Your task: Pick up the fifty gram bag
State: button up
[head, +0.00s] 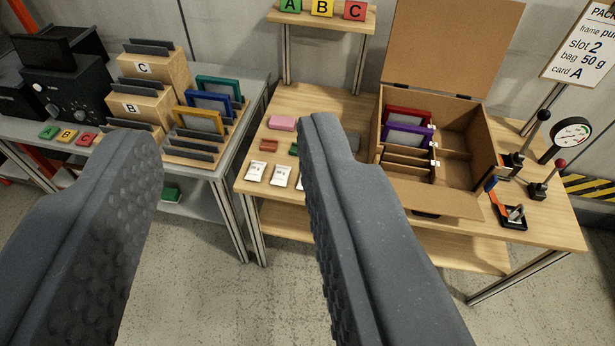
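Small white bags lie in a row along the front left edge of the wooden bench: a left bag (256,171) and a middle bag (281,175). A sliver of white beside my right finger may be another bag, mostly hidden. The bags carry small dark print, too small to tell which is the fifty gram one. My gripper (232,140) is open and empty, its two dark grey fingers large in the foreground. The bags show in the gap between the fingers, nearer the right one, well beyond the gripper.
An open cardboard box (462,150) with coloured frames stands on the bench (300,100). A pink block (282,123) lies behind the bags. A sign (585,45) reads slot 2, bag 50 g, card A. Levers and a gauge (570,138) stand right. A grey table (215,165) holds frame racks.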

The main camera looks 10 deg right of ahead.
aim_at(282, 174)
jog(key=z, duration=0.1)
jog(key=i, duration=1)
jog(key=u, duration=0.05)
